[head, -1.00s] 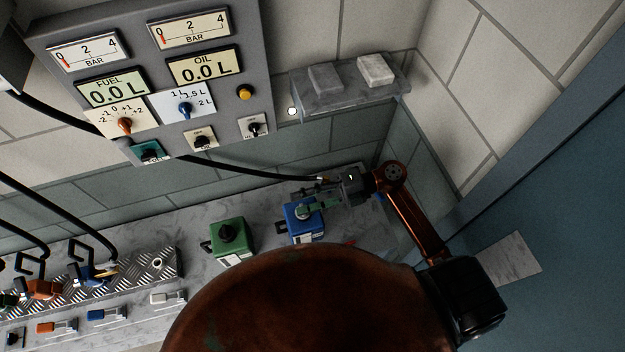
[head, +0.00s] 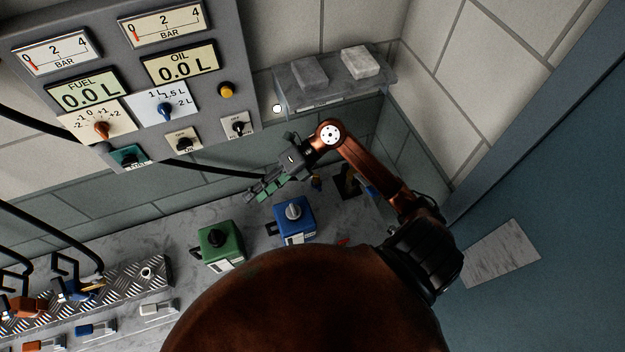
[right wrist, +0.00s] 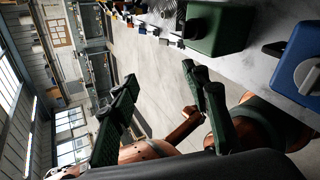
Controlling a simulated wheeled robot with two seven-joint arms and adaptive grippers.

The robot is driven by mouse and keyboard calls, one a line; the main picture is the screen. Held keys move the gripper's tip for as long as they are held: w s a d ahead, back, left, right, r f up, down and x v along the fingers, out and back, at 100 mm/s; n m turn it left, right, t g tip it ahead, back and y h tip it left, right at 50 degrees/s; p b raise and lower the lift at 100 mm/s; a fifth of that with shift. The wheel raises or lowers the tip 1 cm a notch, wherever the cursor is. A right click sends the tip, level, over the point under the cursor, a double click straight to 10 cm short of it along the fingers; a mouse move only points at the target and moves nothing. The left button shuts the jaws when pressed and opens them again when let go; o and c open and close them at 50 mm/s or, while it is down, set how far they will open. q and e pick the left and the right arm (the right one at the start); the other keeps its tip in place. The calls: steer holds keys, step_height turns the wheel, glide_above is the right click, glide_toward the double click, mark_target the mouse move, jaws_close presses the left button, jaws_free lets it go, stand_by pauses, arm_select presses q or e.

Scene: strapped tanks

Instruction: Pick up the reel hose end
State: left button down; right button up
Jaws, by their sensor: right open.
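My right gripper (head: 266,189) is open, its green-padded fingers pointing left above the back of the grey counter. It also shows in the right wrist view (right wrist: 165,105), with nothing between its fingers. A black hose (head: 217,168) runs along the back wall and passes behind this gripper. A small orange-yellow piece (head: 316,183) shows just under my right wrist. I cannot tell whether it is the reel hose end. My left gripper is not in view.
A blue tank (head: 292,221) and a green tank (head: 221,246) stand on the counter below the gripper. The gauge panel (head: 215,95) is to the upper left, and a wall shelf (head: 325,92) is above. A treadplate rack (head: 125,285) with hoses is at left.

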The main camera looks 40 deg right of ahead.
steer(key=w+d+f+m+h, duration=0.2)
steer(key=w+d+f+h, duration=0.1)
steer(key=f, duration=0.4)
steer(key=m+g+h+b, duration=0.1)
steer(key=m+h+b, duration=0.2)
steer(key=m+h, duration=0.55)
glide_above(316, 175)
steer(key=shift+n+h, duration=0.55)
steer(key=shift+n, duration=0.4)
steer(key=f, duration=1.6)
steer(key=shift+s+a+f, duration=0.1)
steer(key=shift+s+a, duration=0.1)
steer(key=shift+a, duration=0.05)
steer(key=f, duration=0.2)
steer(key=f+p, duration=0.1)
steer(key=f, duration=0.4)
steer(key=shift+w+d+f, duration=0.15)
steer(key=shift+w+d, duration=0.1)
steer(key=shift+d, duration=0.05)
steer(key=shift+c, duration=0.2)
jaws_close()
